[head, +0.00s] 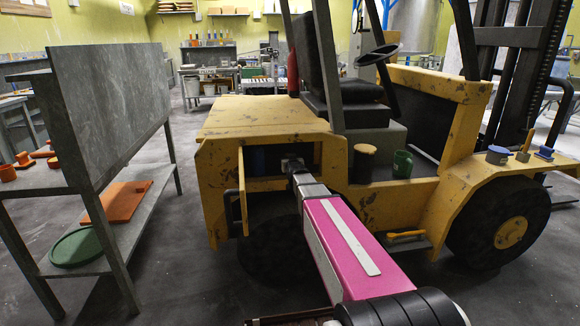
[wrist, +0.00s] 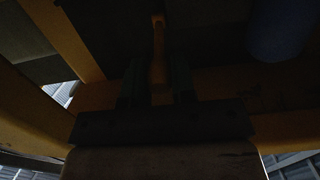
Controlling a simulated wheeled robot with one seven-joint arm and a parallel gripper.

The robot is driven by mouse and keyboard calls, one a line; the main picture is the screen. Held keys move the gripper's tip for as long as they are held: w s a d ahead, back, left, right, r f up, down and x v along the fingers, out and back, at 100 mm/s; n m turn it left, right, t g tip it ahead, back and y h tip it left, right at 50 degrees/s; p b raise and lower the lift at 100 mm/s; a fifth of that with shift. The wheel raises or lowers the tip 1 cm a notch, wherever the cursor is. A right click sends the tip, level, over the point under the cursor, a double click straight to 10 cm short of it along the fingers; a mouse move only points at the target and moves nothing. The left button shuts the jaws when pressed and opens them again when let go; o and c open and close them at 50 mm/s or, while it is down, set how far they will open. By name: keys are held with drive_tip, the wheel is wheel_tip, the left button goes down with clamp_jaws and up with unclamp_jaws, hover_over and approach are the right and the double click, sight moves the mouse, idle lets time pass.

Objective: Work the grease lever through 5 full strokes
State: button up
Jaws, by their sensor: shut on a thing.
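The grease lever (wrist: 158,48) shows in the dim wrist view as a thin orange-brown handle, upright in the picture. My gripper (wrist: 158,85) has its two dark fingers on either side of the lever's lower end and is shut on it. In the head view my gripper (head: 293,165) reaches into the open side bay of the yellow forklift (head: 265,118); its fingertips and the lever are hard to make out there. A blue pail-like cylinder (wrist: 280,30) stands right of the lever in the wrist view. Its blue side also shows inside the bay in the head view (head: 257,158).
A yellow door panel (head: 243,192) hangs open at the bay's left edge. A grey metal rack (head: 110,105) stands at left, with an orange board (head: 117,202) and green disc (head: 77,247) on its shelf. Bare floor lies between rack and forklift. A green mug (head: 402,163) sits on the forklift step.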

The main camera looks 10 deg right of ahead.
drive_tip(key=shift+r, duration=0.2)
drive_tip(key=shift+w+r, duration=0.2)
drive_tip(key=shift+r, duration=0.4)
drive_tip(key=shift+w+r, duration=0.2)
drive_tip(key=shift+r, duration=0.4)
drive_tip(key=o, duration=0.9)
drive_tip(key=shift+c, duration=0.2)
drive_tip(key=shift+s, duration=0.1)
